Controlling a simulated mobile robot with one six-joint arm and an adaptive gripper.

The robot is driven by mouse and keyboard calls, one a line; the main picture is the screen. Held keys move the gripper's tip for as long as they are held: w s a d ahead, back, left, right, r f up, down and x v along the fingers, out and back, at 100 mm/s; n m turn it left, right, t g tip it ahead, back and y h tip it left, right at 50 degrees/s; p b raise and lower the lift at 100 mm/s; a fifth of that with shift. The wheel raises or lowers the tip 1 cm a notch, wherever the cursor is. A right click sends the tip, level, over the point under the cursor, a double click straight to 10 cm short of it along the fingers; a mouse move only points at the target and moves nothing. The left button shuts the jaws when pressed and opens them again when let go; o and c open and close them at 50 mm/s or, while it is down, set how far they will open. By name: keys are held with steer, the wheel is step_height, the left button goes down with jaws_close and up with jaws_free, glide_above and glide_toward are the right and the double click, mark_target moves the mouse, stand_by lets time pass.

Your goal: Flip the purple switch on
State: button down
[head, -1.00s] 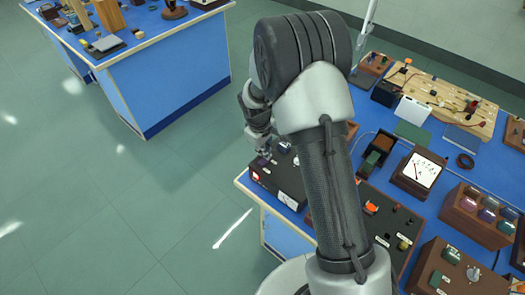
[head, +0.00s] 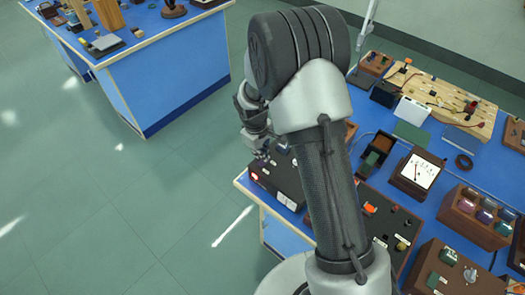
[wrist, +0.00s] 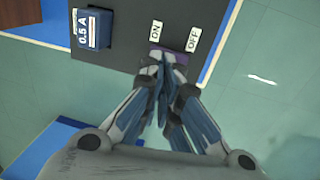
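The purple switch (wrist: 181,56) is on a dark box (wrist: 120,30) in the wrist view, below the white ON label (wrist: 156,34) and OFF label (wrist: 194,39). My gripper (wrist: 165,62) is shut, its fingertips together over the ON-side part of the switch and hiding some of it. I cannot tell whether they touch it or which way it is tipped. In the head view the dark box (head: 283,183) sits at the near left corner of the blue bench, with my gripper (head: 262,157) at its far left edge.
A blue 0.5 A block (wrist: 92,28) is on the box beside the labels. A meter (head: 418,172), a rack of coloured items (head: 483,208) and a panel with knobs (head: 392,226) stand to the right. Green floor (head: 130,200) lies left of the bench.

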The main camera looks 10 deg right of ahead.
step_height(320, 180, up, 13)
steer(key=w+d+p, duration=0.1)
steer(key=d+p, duration=0.1)
steer(key=p, duration=0.1)
steer(key=shift+w, duration=0.4)
